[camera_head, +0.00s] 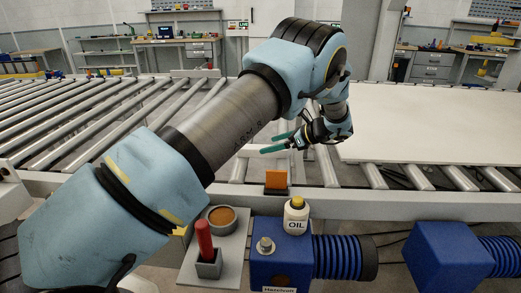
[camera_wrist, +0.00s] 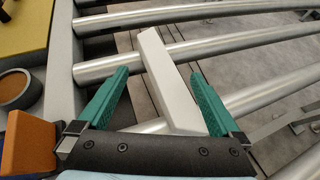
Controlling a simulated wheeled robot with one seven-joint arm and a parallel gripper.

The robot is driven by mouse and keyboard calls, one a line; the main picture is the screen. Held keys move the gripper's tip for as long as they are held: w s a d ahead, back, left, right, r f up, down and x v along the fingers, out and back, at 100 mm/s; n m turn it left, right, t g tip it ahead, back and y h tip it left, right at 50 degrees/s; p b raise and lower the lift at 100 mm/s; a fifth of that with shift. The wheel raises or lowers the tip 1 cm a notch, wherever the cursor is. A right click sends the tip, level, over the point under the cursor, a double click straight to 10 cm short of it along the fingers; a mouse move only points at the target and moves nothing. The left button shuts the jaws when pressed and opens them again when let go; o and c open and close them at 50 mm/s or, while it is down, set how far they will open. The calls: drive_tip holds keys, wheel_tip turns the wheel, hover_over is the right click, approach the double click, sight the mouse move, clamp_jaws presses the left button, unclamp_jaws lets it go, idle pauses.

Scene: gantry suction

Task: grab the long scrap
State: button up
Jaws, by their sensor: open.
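In the wrist view the long scrap (camera_wrist: 168,78) is a narrow pale white strip lying tilted across the metal rollers. My gripper (camera_wrist: 160,76) is open, with one green finger on each side of the strip. The right finger appears close to the strip's near part; I cannot tell whether they touch. The strip's near end meets the dark palm edge in the picture. In the head view my gripper (camera_head: 269,144) hangs over the roller conveyor with its green fingers apart and pointing left.
A large white panel (camera_head: 440,125) lies on the rollers to the right. An orange block (camera_head: 276,180) stands on the conveyor's near rail. In front are an oil bottle (camera_head: 296,216), a blue motor (camera_head: 280,255), a red-handled tool (camera_head: 204,240) and a round brown-filled cup (camera_head: 221,216).

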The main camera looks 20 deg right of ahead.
drive_tip(key=p+x, duration=0.2)
drive_tip(key=x, duration=0.2)
drive_tip(key=shift+w+f, duration=0.2)
drive_tip(key=shift+w, duration=0.05)
drive_tip(key=shift+w+a+f, duration=0.2)
drive_tip(key=shift+f, duration=0.1)
clamp_jaws()
idle(0.4)
